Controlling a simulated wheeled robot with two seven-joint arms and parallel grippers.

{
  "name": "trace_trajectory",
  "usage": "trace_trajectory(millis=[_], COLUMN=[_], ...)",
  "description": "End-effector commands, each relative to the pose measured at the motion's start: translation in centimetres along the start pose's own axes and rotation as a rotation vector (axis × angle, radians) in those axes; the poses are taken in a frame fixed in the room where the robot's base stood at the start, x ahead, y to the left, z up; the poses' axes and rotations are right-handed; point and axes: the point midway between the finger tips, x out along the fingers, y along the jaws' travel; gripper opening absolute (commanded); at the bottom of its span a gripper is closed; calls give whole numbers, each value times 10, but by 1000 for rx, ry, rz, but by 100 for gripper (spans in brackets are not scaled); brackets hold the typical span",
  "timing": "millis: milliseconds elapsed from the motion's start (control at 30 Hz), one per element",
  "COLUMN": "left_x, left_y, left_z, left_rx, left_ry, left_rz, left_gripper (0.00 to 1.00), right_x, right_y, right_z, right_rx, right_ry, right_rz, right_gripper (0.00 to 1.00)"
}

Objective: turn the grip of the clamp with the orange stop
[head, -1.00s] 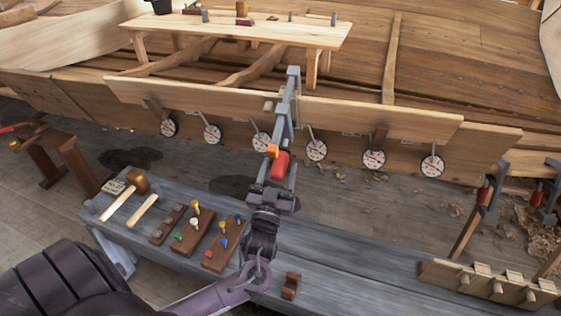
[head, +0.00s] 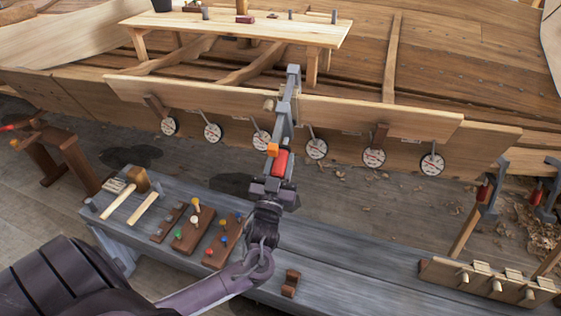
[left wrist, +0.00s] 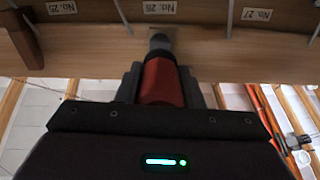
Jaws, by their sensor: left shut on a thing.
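The clamp (head: 286,105) is a grey bar clamp standing at the plank's middle, with an orange stop (head: 272,148) on its bar and a red grip (head: 281,163) at its lower end. My left gripper (head: 273,186) is at that lower end, shut on the red grip. In the left wrist view the red grip (left wrist: 162,82) stands between the two dark fingers, and its far end points at the plank. The gripper and arm hide the lowest part of the clamp. My right gripper is not in view.
Several round dials (head: 316,149) hang along the hull plank (head: 390,119). A grey bench (head: 345,262) below holds a mallet (head: 137,180) and peg blocks (head: 194,232). Other red-gripped clamps (head: 486,192) stand at right, near a peg rack (head: 492,283).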

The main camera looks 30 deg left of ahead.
Motion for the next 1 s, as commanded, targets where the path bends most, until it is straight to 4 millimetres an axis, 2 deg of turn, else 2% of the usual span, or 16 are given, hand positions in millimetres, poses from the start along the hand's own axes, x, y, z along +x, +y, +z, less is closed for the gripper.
trace_trajectory(millis=[267,1000], left_x=[1,1], left_y=[0,0], left_z=[-2,-2], left_rx=[99,661], left_ry=[0,1], left_rz=[-1,-7], left_gripper=[11,11], right_x=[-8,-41], right_y=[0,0], right_z=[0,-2], right_rx=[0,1], right_ry=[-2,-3], right_rz=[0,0], right_gripper=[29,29])
